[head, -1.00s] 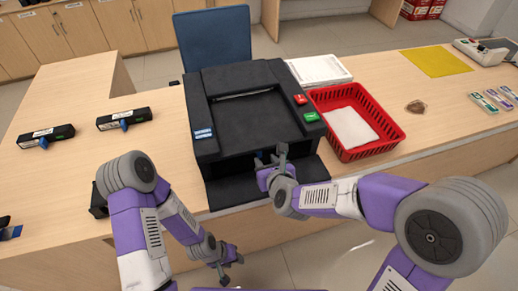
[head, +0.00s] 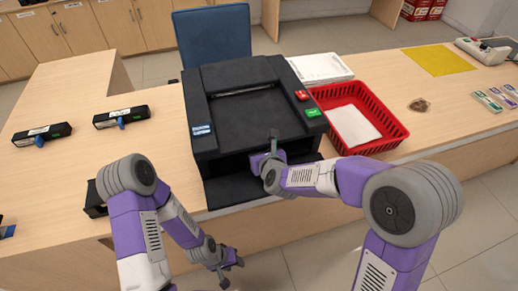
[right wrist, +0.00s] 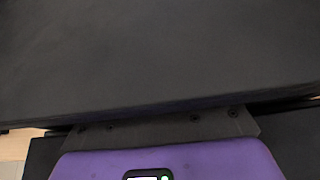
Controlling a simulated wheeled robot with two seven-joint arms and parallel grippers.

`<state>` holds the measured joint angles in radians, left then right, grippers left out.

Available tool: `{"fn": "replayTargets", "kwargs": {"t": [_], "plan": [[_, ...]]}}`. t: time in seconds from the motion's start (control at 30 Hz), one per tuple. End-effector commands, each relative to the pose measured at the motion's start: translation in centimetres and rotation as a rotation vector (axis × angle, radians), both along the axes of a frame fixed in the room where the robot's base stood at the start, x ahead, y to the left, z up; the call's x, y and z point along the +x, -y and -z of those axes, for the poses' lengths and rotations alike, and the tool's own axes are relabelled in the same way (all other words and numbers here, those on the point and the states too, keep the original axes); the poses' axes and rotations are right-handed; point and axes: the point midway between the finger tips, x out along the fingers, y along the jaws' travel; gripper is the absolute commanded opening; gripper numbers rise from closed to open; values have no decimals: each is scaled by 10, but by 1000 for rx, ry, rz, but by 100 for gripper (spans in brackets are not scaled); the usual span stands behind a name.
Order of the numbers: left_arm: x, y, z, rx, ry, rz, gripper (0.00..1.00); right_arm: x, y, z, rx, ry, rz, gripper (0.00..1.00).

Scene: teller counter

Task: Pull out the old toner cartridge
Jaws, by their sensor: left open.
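The black printer (head: 250,105) stands on the counter with its front opening facing me and a dark flap folded down below it. No toner cartridge shows clearly inside; the opening is dark and partly covered by my right arm. The right wrist view shows only a dark surface close above the purple gripper body. My left gripper (head: 228,262) is open and empty, low in front of the counter. Two black cartridges with blue tabs, one farther left (head: 42,134) and one nearer the printer (head: 122,117), lie on the counter.
A red basket (head: 393,137) holding white paper stands close to the printer's right. A white paper stack (head: 320,68) lies behind it. A dark box (head: 94,200) is partly behind my left arm. The counter between the left cartridges and the printer is mostly clear.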

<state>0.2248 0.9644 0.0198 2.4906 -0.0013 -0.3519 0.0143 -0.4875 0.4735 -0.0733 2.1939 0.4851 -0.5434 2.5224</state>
Motion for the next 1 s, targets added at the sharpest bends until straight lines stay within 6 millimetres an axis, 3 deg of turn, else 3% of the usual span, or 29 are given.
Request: {"fn": "replayTargets", "kwargs": {"t": [0.43, 1.0], "plan": [[0, 0, 0, 0, 0, 0, 43, 0, 0, 0, 0, 0, 0, 1], [0, 0, 4, 0, 0, 0, 43, 0, 0, -6, 1, 5, -1, 0]]}}
